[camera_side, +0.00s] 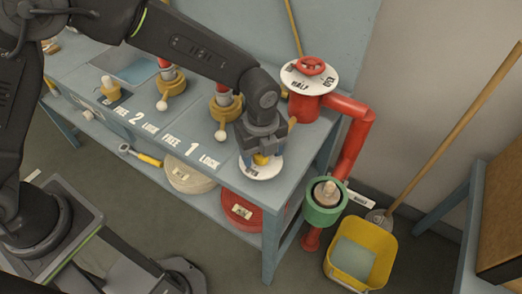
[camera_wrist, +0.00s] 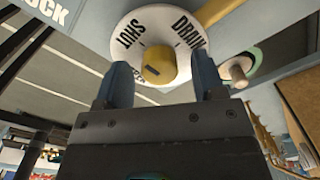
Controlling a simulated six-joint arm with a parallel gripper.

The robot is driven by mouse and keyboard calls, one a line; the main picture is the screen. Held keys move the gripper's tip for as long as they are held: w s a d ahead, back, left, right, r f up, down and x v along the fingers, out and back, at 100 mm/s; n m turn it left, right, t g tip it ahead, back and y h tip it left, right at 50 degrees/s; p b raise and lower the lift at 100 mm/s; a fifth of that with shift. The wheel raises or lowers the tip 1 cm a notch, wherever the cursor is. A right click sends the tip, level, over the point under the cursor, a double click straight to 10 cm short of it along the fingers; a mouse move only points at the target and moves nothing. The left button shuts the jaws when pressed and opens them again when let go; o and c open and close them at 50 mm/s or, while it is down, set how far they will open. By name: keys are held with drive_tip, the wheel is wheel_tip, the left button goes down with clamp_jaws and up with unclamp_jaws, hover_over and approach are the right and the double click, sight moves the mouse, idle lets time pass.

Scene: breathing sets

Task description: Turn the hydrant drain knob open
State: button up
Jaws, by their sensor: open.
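The drain knob is a round yellow knob (camera_wrist: 158,65) with a dark pointer mark, in the middle of a white dial (camera_wrist: 126,26). The dial reads SHUT at the left and DRAIN at the right; the mark points toward the left, below SHUT. In the side view the dial (camera_side: 260,174) is at the right front of the blue-grey bench. My gripper (camera_side: 262,157) is over it, with yellow showing between the fingers. In the wrist view my gripper (camera_wrist: 160,68) is open, one finger on each side of the knob, with a gap visible at each side.
A red hydrant pipe (camera_side: 352,130) with a red handwheel (camera_side: 312,66) on a white dial stands just behind. Yellow valves with white ball levers (camera_side: 220,135) line the bench to the left. A green-rimmed outlet (camera_side: 322,213) and yellow bucket (camera_side: 362,258) are at the right.

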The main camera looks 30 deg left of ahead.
drive_tip(key=shift+f, duration=0.1)
drive_tip(key=shift+c, duration=0.4)
drive_tip(key=c, duration=0.8)
drive_tip(key=shift+c, duration=0.2)
